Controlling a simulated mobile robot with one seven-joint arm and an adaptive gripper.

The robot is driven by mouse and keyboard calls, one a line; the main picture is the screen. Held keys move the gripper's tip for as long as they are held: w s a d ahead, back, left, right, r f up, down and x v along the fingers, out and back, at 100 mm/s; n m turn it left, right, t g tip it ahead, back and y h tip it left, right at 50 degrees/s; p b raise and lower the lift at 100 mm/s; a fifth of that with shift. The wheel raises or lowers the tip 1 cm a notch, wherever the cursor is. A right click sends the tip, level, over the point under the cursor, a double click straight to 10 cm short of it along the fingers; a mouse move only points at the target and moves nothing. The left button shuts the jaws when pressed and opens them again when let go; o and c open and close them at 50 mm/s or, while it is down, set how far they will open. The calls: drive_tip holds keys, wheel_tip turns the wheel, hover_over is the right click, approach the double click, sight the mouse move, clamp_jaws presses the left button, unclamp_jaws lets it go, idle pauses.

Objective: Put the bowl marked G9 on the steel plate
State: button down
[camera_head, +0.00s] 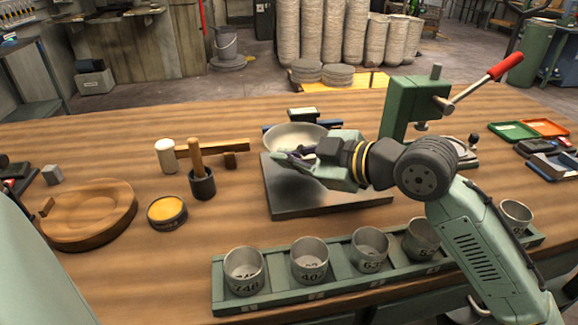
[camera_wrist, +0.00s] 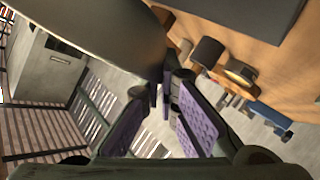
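A pale grey metal bowl (camera_head: 294,135) is at the back left of the steel plate (camera_head: 330,204) in the head view. It appears held up over the plate's back edge, but its underside is partly hidden. My gripper (camera_head: 300,154) reaches it from the right, at its near rim. In the wrist view the bowl (camera_wrist: 105,30) fills the top left, and the purple-padded fingertips (camera_wrist: 163,88) close on its rim. No G9 mark is readable on the bowl. A flat dark surface at the top right of the wrist view seems to be the plate (camera_wrist: 245,25).
A green rack (camera_head: 290,297) with several numbered metal cups runs along the front. To the left are a mortar and pestle (camera_head: 202,184), a yellow tin (camera_head: 167,213) and a round wooden dish (camera_head: 90,212). A green press with a red handle (camera_head: 412,108) stands behind my arm.

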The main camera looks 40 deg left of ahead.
wheel_tip(320, 180, down, 3)
drive_tip(key=shift+f+p, duration=0.1)
drive_tip(key=shift+p, duration=0.3)
drive_tip(key=shift+f, duration=0.15)
drive_tip(key=shift+f+b, duration=0.2)
drive_tip(key=shift+b, duration=0.1)
drive_tip(key=c, duration=1.8)
unclamp_jaws()
drive_tip(key=shift+r, duration=0.1)
drive_tip(key=shift+r, duration=0.1)
drive_tip(key=b+v, duration=0.2)
drive_tip(key=v, duration=1)
